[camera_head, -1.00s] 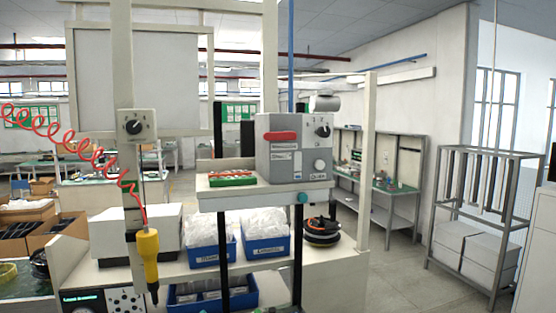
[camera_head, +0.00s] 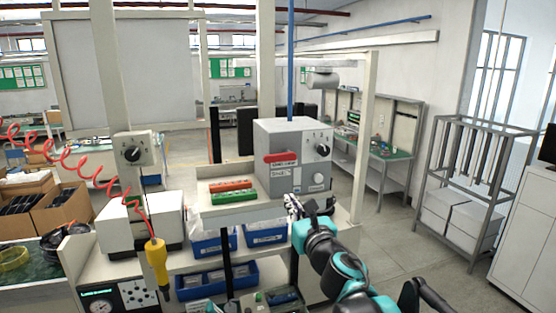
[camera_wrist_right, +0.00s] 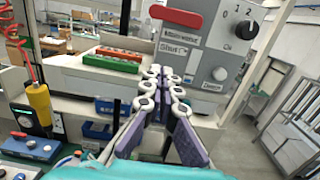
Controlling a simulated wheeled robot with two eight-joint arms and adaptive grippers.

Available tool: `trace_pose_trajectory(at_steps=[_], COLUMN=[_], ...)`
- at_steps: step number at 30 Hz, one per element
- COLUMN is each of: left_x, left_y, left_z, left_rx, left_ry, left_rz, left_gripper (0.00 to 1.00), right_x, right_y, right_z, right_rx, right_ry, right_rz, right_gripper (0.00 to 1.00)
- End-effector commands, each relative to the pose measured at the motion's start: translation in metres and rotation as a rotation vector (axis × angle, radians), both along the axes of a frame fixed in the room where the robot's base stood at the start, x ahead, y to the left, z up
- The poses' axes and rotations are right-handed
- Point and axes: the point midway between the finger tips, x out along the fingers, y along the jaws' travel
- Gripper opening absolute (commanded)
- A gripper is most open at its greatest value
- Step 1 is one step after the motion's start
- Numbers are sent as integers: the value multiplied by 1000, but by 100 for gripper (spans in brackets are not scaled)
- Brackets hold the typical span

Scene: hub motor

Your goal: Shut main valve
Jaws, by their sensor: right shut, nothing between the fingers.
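A grey control box (camera_head: 290,150) stands on the raised shelf. It carries a red handle (camera_head: 281,157) lying flat across its front, above a label that seems to read "Shut Off" in part. In the right wrist view the red handle (camera_wrist_right: 176,17) is at the top, above and ahead of my fingertips. My right gripper (camera_head: 293,204) is at the shelf's front edge, below the box and apart from the handle. In the right wrist view its fingers (camera_wrist_right: 164,78) are closed together and empty. My left gripper is out of view.
The box also has a black dial (camera_head: 323,150) and a round knob (camera_head: 318,180). Red and green blocks (camera_head: 233,197) lie left of it. A yellow screwdriver (camera_head: 157,262) hangs on a red coiled cord at the left. Blue bins (camera_head: 213,246) sit below the shelf.

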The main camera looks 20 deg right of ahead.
Motion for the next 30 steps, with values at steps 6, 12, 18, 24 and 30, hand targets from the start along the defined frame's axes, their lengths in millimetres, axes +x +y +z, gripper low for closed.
trace_pose_trajectory(at_steps=[6, 12, 18, 24, 30], left_x=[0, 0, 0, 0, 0], left_y=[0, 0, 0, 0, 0], left_z=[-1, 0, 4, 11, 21], left_rx=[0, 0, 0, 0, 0], left_ry=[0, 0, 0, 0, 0], left_rz=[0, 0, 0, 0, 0], left_gripper=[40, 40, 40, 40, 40], right_x=[0, 5, 33, 76, 103], right_y=[0, 0, 1, 3, 3], right_z=[-1, 0, 2, 5, 19], right_rx=[-3, -1, 0, 0, 0], right_ry=[0, 0, 0, 0, 0], right_rz=[1, 0, 1, 1, 0], right_gripper=[0, 0, 0, 0, 0])
